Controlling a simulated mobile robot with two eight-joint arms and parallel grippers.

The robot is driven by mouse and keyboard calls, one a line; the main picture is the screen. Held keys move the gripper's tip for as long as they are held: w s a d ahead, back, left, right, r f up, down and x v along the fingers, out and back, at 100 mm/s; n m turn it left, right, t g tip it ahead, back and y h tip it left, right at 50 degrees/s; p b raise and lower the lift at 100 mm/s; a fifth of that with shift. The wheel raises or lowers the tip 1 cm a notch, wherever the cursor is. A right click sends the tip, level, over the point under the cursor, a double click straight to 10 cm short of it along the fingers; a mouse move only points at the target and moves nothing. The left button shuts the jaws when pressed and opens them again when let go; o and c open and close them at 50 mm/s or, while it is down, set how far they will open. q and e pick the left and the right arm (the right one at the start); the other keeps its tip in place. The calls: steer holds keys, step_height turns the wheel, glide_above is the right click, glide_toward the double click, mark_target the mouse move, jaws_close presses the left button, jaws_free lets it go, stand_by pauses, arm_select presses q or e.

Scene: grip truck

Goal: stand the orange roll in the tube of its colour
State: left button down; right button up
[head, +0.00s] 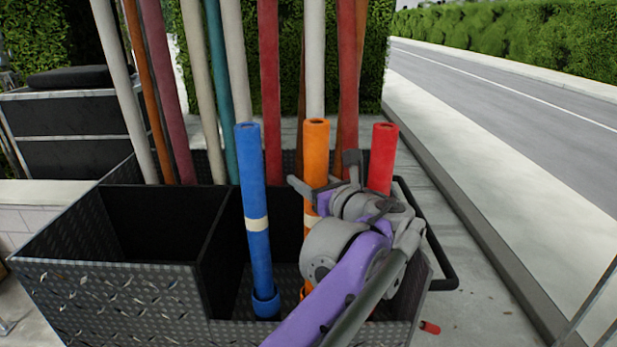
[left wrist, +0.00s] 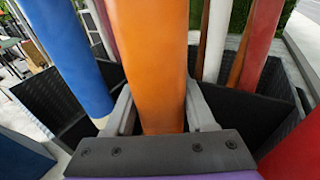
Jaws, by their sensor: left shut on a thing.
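The orange roll (head: 316,150) stands upright, or nearly so, in the open black truck box. My left gripper (head: 318,200) is shut on it at about mid-height. In the left wrist view the orange roll (left wrist: 150,65) fills the space between the two fingers of my left gripper (left wrist: 160,108). Some orange shows low behind my arm, but I cannot tell whether it is the roll's lower end or the orange tube. My arm hides whether the roll's foot is inside a tube. My right gripper is not in view.
A blue roll (head: 251,180) stands in a blue tube (head: 266,304) to the left. A red roll (head: 382,158) stands to the right, its lower part hidden. Several long rolls (head: 270,90) lean at the back. The left compartment (head: 150,225) looks empty. A small red piece (head: 430,327) lies on the ground.

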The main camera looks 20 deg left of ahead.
arm_select(q)
steer(key=shift+f, duration=0.35)
stand_by(0.7)
steer(key=shift+c, duration=0.8)
jaws_free()
